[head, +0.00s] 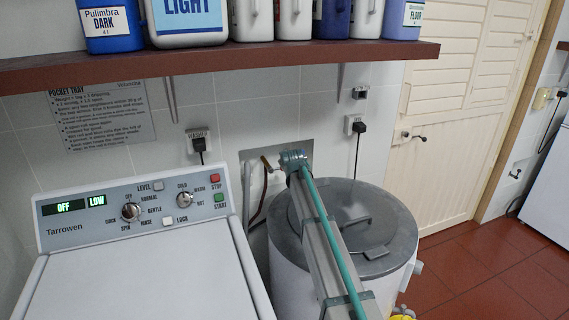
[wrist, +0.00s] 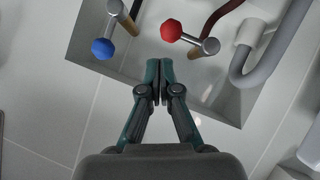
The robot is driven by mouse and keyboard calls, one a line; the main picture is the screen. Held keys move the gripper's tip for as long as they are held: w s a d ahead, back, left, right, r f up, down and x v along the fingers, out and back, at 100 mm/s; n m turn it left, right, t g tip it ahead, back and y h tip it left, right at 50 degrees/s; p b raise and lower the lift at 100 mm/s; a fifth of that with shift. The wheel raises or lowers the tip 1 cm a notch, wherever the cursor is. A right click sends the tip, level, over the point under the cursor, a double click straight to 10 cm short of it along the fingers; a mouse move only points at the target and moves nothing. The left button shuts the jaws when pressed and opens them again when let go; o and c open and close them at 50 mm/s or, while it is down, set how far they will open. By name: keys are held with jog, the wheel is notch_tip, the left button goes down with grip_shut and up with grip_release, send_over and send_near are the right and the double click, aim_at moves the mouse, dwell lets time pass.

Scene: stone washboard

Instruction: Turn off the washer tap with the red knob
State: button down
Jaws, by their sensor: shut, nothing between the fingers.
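The red knob (wrist: 172,30) sits on a short grey tap lever in the wrist view, with its tap body (wrist: 210,46) to the right. A blue knob (wrist: 102,48) on a similar tap is to the left. My gripper (wrist: 159,66) is shut and empty.
Both taps sit in the recess (wrist: 84,38), with a grey bent pipe (wrist: 241,72) at right. The washer (head: 140,225) stands left, its display reading OFF and LOW. A lidded round tub (head: 390,240) stands under my arm. A shelf (head: 220,62) with bottles hangs above.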

jog(key=v, duration=0.4)
jog(key=shift+s+d+r+p, duration=0.15)
jog(key=shift+d+r+p, duration=0.1)
jog(key=shift+d+p, duration=0.05)
